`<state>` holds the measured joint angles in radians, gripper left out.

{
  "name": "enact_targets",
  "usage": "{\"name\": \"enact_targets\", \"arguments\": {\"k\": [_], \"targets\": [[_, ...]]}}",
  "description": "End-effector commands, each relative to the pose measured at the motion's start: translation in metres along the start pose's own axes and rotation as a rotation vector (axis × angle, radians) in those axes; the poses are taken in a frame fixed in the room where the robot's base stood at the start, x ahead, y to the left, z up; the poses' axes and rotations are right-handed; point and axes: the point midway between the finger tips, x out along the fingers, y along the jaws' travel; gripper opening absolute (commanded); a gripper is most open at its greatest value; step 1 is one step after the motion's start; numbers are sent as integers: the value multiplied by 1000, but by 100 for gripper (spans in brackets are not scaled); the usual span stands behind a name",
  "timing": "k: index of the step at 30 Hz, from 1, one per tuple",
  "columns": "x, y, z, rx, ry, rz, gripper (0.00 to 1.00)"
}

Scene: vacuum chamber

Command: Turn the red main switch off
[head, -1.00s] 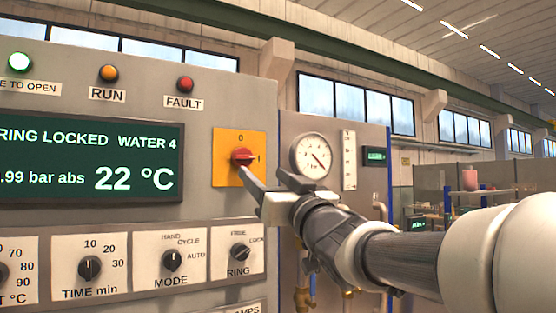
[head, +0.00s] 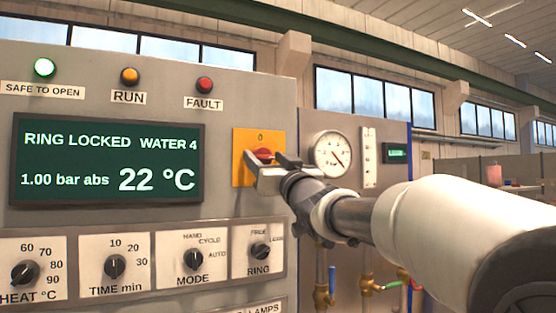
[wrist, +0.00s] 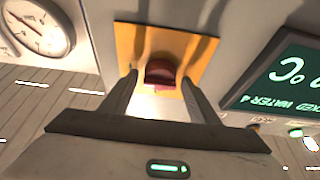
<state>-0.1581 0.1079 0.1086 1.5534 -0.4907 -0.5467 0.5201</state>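The red main switch (head: 263,154) sits on a yellow plate (head: 241,170) marked 0 at its top, on the grey control panel. My gripper (head: 268,164) is in front of it and hides the lower right of the plate. In the wrist view the red knob (wrist: 161,71) lies ahead, between and just beyond the tips of my gripper (wrist: 158,84). The two fingers stand apart, one on each side, with gaps to the knob. The exact handle position is hard to tell.
A green display (head: 108,160) reads RING LOCKED, 22 °C. Below it are the HEAT, TIME, MODE (head: 193,260) and RING (head: 260,251) knobs. A round pressure gauge (head: 332,153) is right of the switch. The SAFE TO OPEN lamp (head: 44,68) glows.

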Motion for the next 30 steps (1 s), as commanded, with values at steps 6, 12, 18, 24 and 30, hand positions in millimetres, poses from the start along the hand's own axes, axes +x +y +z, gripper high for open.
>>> {"name": "enact_targets", "arguments": {"k": [6,12,18,24,30], "targets": [[0,0,0,0,0,0,17],[0,0,0,-10,-1,-4,17],[0,1,-1,-67,-1,-27,17],[1,3,-1,-195,-3,-79,17],[1,4,-3,-366,-2,-150,17]]}}
